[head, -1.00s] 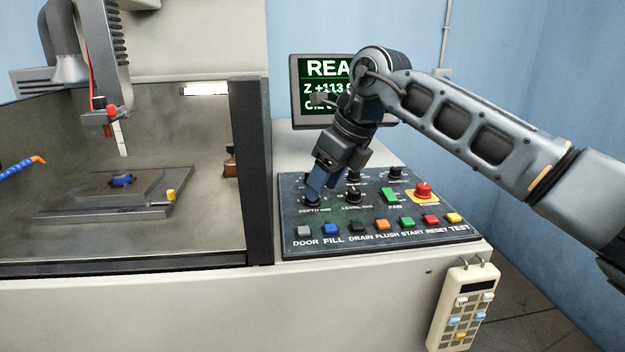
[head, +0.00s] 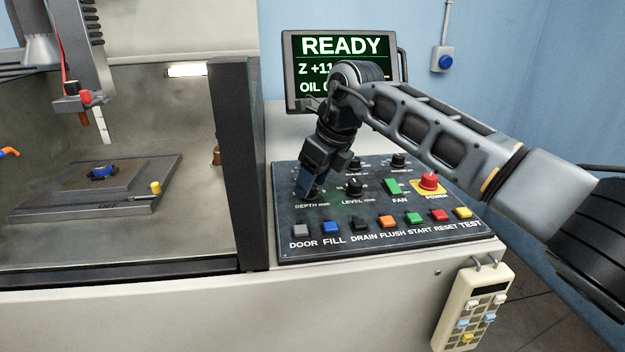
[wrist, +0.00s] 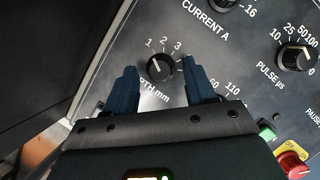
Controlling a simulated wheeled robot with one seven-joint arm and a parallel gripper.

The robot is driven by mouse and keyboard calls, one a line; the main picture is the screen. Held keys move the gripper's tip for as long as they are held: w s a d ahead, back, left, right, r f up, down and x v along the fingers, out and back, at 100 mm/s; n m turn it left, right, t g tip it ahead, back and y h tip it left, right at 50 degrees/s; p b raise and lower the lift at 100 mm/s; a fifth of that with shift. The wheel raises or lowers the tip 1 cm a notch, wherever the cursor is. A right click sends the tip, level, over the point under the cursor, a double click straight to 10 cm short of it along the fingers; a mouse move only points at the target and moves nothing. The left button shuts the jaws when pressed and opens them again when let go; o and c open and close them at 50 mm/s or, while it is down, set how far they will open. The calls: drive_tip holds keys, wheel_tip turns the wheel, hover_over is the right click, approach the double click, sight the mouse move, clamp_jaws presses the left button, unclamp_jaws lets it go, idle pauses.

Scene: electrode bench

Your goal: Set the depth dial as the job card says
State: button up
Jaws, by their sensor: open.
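The depth dial (wrist: 160,67) is a round black knob on the dark control panel, with 1, 2 and 3 printed around it. Its pale mark seems to point up and left, near 1 to 2, but is too small to read exactly. My gripper (wrist: 160,72) is open, with one blue finger on each side of the dial. Gaps show between the fingers and the knob. In the head view my gripper (head: 310,188) is low over the DEPTH mm label, and its fingers largely hide the dial. No job card is readable in either view.
The level dial (head: 354,187) sits just right of my gripper. Coloured buttons line the panel's front. The screen (head: 343,45) reads READY, partly hidden by my arm.

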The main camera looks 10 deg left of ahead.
drive_tip(key=shift+a+f, duration=0.15)
drive_tip(key=shift+f, duration=0.15)
clamp_jaws()
idle(0.4)
